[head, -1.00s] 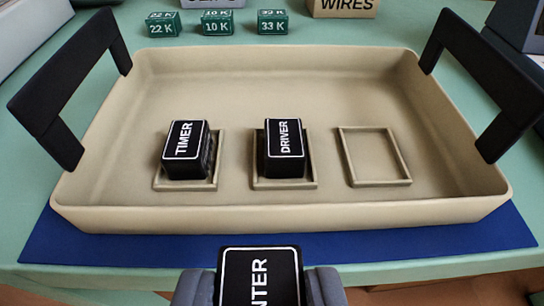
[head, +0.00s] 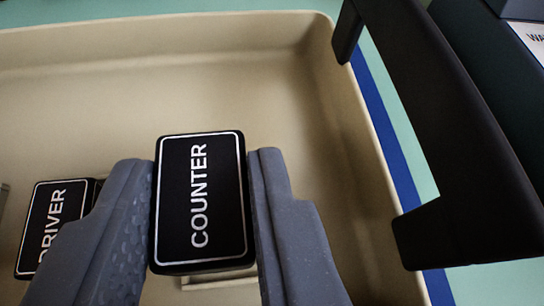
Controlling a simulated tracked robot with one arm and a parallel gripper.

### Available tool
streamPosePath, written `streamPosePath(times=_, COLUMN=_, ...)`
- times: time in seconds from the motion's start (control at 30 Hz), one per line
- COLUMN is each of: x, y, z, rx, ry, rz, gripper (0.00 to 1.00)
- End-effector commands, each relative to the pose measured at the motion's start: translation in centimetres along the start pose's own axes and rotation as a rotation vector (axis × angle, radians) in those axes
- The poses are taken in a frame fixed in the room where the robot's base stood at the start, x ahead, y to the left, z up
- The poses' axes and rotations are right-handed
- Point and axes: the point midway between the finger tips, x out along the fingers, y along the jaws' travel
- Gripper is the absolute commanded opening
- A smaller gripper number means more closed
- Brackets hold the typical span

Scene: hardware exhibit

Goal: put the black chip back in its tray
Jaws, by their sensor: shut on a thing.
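The black chip labelled COUNTER (head: 180,205) is held between the two grey fingers of my gripper (head: 203,200). My gripper is shut on it, over the right part of the beige tray (head: 225,75). Part of a raised square frame on the tray floor (head: 220,282) shows just below the chip; the chip hides most of it. I cannot tell whether the chip touches the frame. The black chip labelled DRIVER (head: 48,220) sits to the left, partly hidden by my left finger.
A tall black handle (head: 440,130) rises at the tray's right side, to the right of my gripper. The blue mat (head: 385,120) and green table (head: 495,282) show beyond the tray's right wall. The tray floor behind the chip is clear.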

Motion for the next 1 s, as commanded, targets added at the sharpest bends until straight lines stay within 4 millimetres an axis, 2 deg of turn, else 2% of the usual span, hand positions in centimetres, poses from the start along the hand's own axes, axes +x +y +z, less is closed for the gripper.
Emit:
streamPosePath(times=0.13, x=0.7, y=0.6, z=-0.2, rx=0.0, ry=0.001, rz=0.001, gripper=0.05)
streamPosePath(times=0.37, x=2.2, y=0.5, z=3.0, rx=-0.001, ry=-0.004, rz=0.001, gripper=0.05)
streamPosePath(times=0.7, x=2.2, y=0.4, z=3.0, rx=-0.001, ry=-0.002, rz=0.0, gripper=0.05)
streamPosePath(times=0.73, x=2.2, y=0.4, z=3.0, rx=-0.001, ry=-0.002, rz=0.0, gripper=0.29)
streamPosePath(times=0.8, x=2.2, y=0.4, z=3.0, rx=-0.001, ry=-0.001, rz=0.0, gripper=0.48)
streamPosePath(times=1.0, x=2.2, y=0.4, z=3.0, rx=-0.001, ry=-0.001, rz=0.0, gripper=0.48)
